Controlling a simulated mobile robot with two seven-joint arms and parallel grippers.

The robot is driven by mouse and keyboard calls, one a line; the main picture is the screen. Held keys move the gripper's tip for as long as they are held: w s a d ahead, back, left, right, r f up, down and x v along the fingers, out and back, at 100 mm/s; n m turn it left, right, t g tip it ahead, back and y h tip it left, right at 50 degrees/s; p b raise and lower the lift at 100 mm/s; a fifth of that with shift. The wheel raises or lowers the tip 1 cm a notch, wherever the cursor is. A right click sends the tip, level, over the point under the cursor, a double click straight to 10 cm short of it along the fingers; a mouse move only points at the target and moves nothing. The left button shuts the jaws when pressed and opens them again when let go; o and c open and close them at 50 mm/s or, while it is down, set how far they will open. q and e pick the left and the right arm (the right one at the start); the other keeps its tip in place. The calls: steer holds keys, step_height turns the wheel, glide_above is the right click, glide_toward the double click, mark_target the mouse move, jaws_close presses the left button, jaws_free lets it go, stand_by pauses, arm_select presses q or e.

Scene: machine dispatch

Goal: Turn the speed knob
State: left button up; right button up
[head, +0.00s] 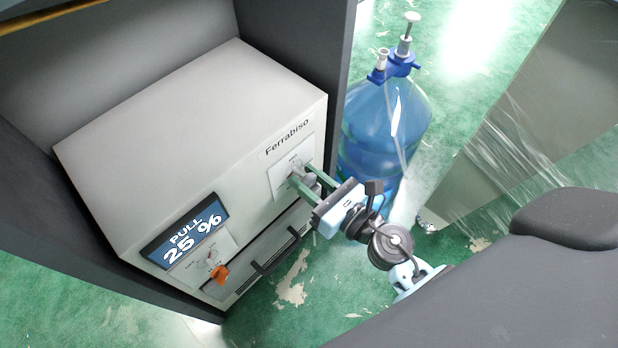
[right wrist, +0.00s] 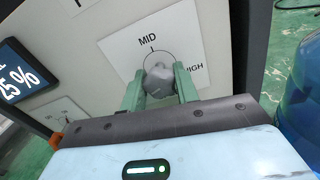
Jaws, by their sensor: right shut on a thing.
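The grey speed knob (right wrist: 158,80) sits on a white plate marked MID and HIGH in the right wrist view. In the head view the knob (head: 296,178) is partly hidden by the fingers. My right gripper (head: 312,182) is shut on the knob, with its green fingers on either side of it; the fingers also show in the right wrist view (right wrist: 158,88). The knob is on the front of the white Ferrabiso machine (head: 200,120). The machine's display (head: 186,231) reads PULL 25 %. My left gripper is not in view.
An orange knob (head: 220,273) and a dark handle (head: 276,255) are on the machine's front. A blue water bottle (head: 385,125) with a pump stands close behind my right gripper. Dark cabinet walls flank the machine. Plastic-wrapped material (head: 540,110) lies at the right.

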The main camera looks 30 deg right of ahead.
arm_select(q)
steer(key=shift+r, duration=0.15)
arm_select(e)
steer(key=shift+m+p, duration=0.55)
steer(key=shift+m, duration=0.55)
steer(key=m+p, duration=0.1)
steer(key=m, duration=0.3)
steer(key=shift+m+p, duration=0.3)
steer(key=shift+p, duration=0.05)
steer(key=m+p, duration=0.2)
steer(key=m, duration=0.4)
steer(key=shift+r+p, duration=0.1)
steer(key=shift+p, duration=0.2)
steer(key=m+p, duration=0.2)
steer(key=m, duration=0.3)
steer(key=shift+m, duration=0.3)
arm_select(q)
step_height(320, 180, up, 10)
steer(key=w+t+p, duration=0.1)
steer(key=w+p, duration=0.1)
arm_select(e)
steer(key=shift+m, duration=2)
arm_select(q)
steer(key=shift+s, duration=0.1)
arm_select(e)
steer(key=o, duration=1)
steer(key=shift+c, duration=0.2)
